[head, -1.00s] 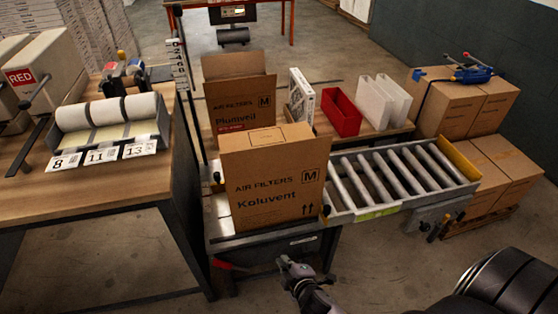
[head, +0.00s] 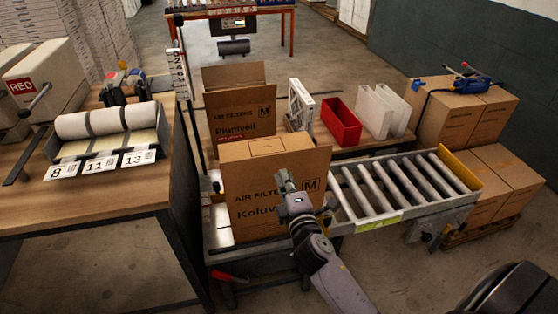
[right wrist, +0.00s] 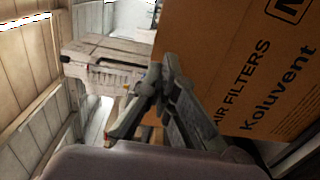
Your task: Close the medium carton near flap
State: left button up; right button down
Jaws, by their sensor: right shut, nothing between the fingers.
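The brown Koluvent carton (head: 240,190), marked M, stands upright on the low stand before the rollers. Its printed front faces me. A tan panel outlined on its top (head: 266,147) shows, but I cannot tell how its near flap lies. My right gripper (head: 284,176) is shut and empty, in front of the upper front face, covering part of the print. Contact cannot be told. In the right wrist view the fingers (right wrist: 158,82) are together beside the carton's printed side (right wrist: 230,60). My left gripper is not in view.
A second M carton, Plumveil (head: 235,112), stands behind with a raised back flap. A roller conveyor (head: 405,180) lies to the right. The label table (head: 100,205) is on the left.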

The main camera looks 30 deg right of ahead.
aim_at(276, 157)
jog(key=x, duration=0.6)
jog(key=shift+a+p, duration=0.1)
jog(key=shift+p, duration=0.3)
jog(key=shift+w, duration=0.1)
